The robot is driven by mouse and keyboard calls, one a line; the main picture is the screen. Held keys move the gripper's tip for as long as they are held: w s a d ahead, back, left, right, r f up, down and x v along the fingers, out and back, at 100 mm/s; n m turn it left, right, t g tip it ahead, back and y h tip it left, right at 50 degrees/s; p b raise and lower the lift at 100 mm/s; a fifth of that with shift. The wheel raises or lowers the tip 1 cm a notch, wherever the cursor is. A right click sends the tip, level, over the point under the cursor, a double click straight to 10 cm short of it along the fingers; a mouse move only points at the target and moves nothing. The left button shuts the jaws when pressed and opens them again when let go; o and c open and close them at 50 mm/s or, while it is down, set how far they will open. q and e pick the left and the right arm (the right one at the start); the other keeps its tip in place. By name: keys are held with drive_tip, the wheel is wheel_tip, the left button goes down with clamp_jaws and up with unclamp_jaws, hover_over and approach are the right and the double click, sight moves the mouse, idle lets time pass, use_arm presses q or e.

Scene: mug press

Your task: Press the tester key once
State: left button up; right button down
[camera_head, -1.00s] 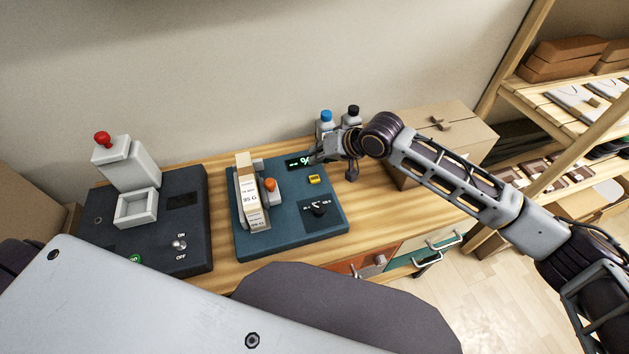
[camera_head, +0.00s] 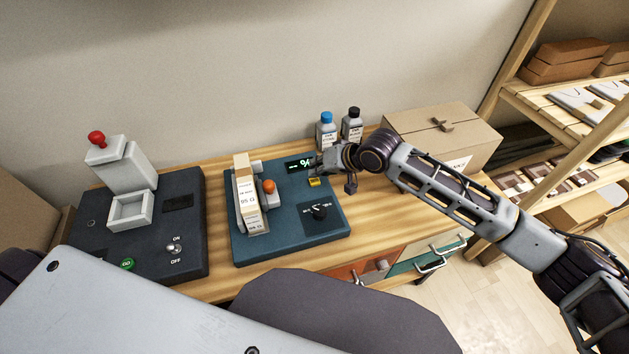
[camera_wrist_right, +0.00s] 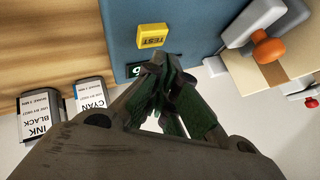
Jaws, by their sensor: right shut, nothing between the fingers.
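The tester is a blue box (camera_head: 275,240) on the wooden bench, with a small lit display (camera_head: 297,164). Its yellow key (camera_head: 314,182) sits below the display; in the right wrist view the key (camera_wrist_right: 153,35) reads TEST and lies just beyond my fingertips. My right gripper (camera_head: 319,164) is shut and empty, above the far right part of the box beside the display. In the wrist view its fingertips (camera_wrist_right: 152,66) cover part of the display and appear apart from the key. My left gripper is not in view.
A white clamp with an orange knob (camera_head: 269,186) holds a labelled carton (camera_head: 246,190) on the tester. A dark press (camera_head: 150,240) stands left. Two ink bottles (camera_head: 326,131) and a cardboard box (camera_head: 440,135) stand behind and right. Bare bench lies right of the tester.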

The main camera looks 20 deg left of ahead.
idle(0.8)
idle(0.6)
drive_tip(key=shift+f+p, duration=0.35)
drive_tip(key=shift+f, duration=0.05)
idle(0.4)
drive_tip(key=shift+f, duration=0.5)
idle(1.0)
